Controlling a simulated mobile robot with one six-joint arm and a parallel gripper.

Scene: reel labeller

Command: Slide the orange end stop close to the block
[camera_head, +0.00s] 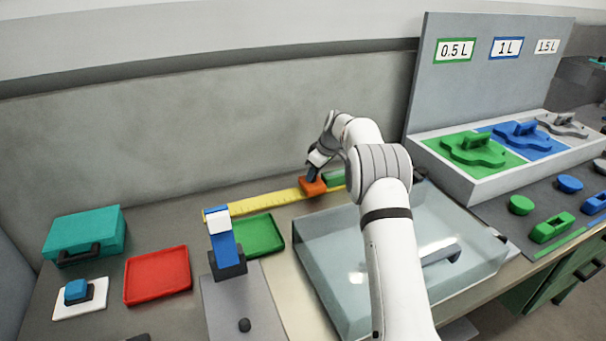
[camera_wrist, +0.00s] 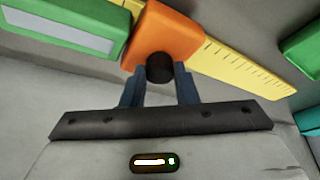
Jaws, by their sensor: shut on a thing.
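The orange end stop (camera_head: 313,187) sits on the yellow ruler rail (camera_head: 262,203) at the back of the bench. It also shows in the wrist view (camera_wrist: 165,36), with a dark round knob (camera_wrist: 160,68) on its near side. My gripper (camera_head: 313,172) is at the end stop; in the wrist view its two blue-grey fingers (camera_wrist: 159,84) are shut on the knob. The green block (camera_head: 334,179) with a pale face lies on the rail just right of the end stop. In the wrist view the block (camera_wrist: 75,32) is on the left, very close to the end stop; whether they touch I cannot tell.
A clear-lidded box (camera_head: 330,262) stands in front of the rail, under my arm. A green tray (camera_head: 259,236), a blue-and-white stand (camera_head: 222,240), a red tray (camera_head: 157,275) and a teal case (camera_head: 85,235) are to the left. A grey holder (camera_head: 478,186) with coloured pieces is at right.

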